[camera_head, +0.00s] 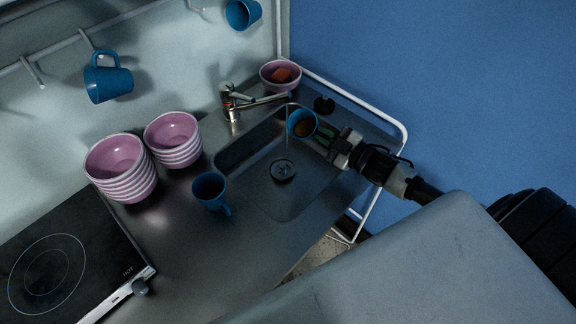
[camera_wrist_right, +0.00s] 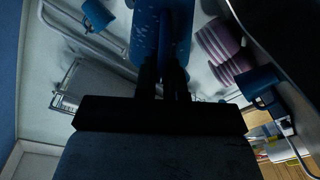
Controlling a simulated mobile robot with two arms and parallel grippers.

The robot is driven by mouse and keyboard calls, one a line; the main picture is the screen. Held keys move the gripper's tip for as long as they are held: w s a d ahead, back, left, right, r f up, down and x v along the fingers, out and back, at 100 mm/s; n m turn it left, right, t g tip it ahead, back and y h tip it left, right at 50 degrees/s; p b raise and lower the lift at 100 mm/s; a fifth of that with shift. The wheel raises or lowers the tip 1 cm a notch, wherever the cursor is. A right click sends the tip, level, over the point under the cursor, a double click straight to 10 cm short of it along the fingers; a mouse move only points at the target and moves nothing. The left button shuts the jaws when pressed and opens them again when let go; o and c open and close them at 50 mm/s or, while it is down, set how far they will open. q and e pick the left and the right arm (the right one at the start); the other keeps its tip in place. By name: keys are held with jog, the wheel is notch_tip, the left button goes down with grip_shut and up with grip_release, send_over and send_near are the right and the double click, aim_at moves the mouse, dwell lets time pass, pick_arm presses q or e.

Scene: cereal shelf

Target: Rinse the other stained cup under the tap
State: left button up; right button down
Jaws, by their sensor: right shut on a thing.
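My right gripper (camera_head: 326,141) is shut on a blue cup (camera_head: 302,123) and holds it over the sink (camera_head: 305,190), below the end of the tap spout. A brown stain shows inside this cup. The cup also fills the top middle of the right wrist view (camera_wrist_right: 160,35), with light specks on its side. The tap (camera_head: 232,103) stands at the sink's back left corner, its spout reaching right toward the cup. A thin line below the spout may be water. Another blue cup (camera_head: 210,187) stands on the counter left of the sink. My left gripper is not in view.
Two stacks of pink bowls (camera_head: 122,168) stand left of the sink. A pink bowl (camera_head: 280,75) with a reddish-brown item sits behind it. Blue cups (camera_head: 108,80) hang from the wall rail. A hob (camera_head: 50,270) lies front left. A white rail (camera_head: 350,95) bounds the right side.

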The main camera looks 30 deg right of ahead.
jog(key=shift+f, duration=0.15)
jog(key=shift+s+a+f+n+b, duration=0.15)
jog(key=shift+a+f+n+b, duration=0.15)
jog(key=shift+n+b, duration=0.45)
jog(key=shift+f+n+b, duration=0.35)
jog(key=shift+f+b, duration=0.05)
jog(key=shift+b, duration=0.05)
jog(key=shift+f, duration=0.1)
jog(key=shift+a+f+b, duration=0.1)
jog(key=shift+f+b, duration=0.1)
jog(key=shift+b, duration=0.25)
jog(key=shift+f+n+b, duration=0.55)
jog(key=shift+n+b, duration=0.05)
jog(key=shift+b, duration=0.1)
jog(key=shift+s+a+f+n+b, duration=0.2)
jog(key=shift+f+n+b, duration=0.3)
jog(key=shift+n+b, duration=0.4)
jog(key=shift+a+r+n+b, duration=0.2)
jog(key=shift+a+n+b, duration=0.1)
jog(key=shift+n+b, duration=0.4)
dwell(0.8)
jog(key=shift+s+a+r+n+p, duration=0.15)
jog(key=shift+s+a+n+p, duration=0.2)
jog(key=shift+a+n, duration=0.45)
dwell(0.5)
